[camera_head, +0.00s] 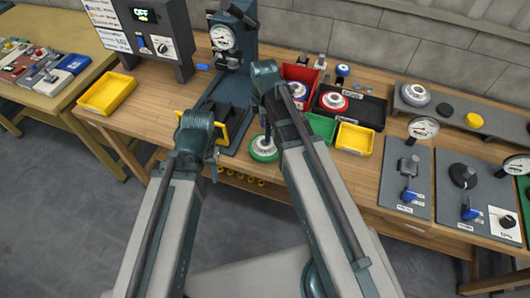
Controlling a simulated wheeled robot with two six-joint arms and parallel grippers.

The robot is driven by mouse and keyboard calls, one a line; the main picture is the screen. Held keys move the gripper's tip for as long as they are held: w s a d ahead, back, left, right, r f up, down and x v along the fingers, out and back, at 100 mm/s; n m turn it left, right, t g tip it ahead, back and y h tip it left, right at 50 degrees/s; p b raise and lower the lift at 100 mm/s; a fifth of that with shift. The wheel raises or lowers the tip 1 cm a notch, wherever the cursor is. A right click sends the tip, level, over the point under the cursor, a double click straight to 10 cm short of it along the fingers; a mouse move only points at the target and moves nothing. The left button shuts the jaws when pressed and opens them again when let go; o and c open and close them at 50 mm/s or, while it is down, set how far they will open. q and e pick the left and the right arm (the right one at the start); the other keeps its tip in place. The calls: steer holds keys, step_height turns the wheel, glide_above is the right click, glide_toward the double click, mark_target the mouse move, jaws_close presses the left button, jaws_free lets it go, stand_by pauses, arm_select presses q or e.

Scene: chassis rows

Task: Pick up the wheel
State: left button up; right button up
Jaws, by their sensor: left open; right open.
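Several round wheel-like parts are in view, and I cannot tell which one is meant. A green-rimmed wheel (264,149) lies at the bench's front edge, close to my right arm. A red-rimmed wheel (333,102) sits in a black tray. A grey wheel (415,95) rests on a raised grey shelf at the right. My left gripper (214,165) is open, mostly hidden behind its own arm, left of the green-rimmed wheel. My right gripper (268,125) is open, partly hidden by its arm, just above the green-rimmed wheel. Neither visibly holds anything.
A gauge press (222,37) stands at the back. A red bin (301,73), green bin (321,127) and yellow bin (354,138) sit right of my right arm. Another yellow bin (106,93) is at left. Gauge plates (405,180) fill the right; bare wood shows at left.

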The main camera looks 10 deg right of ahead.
mark_target(259, 151)
steer(key=shift+s+d+f+b, duration=0.1)
steer(key=shift+f+b, duration=3.5)
steer(key=shift+f, duration=0.55)
steer(key=shift+r, duration=0.1)
jaws_close()
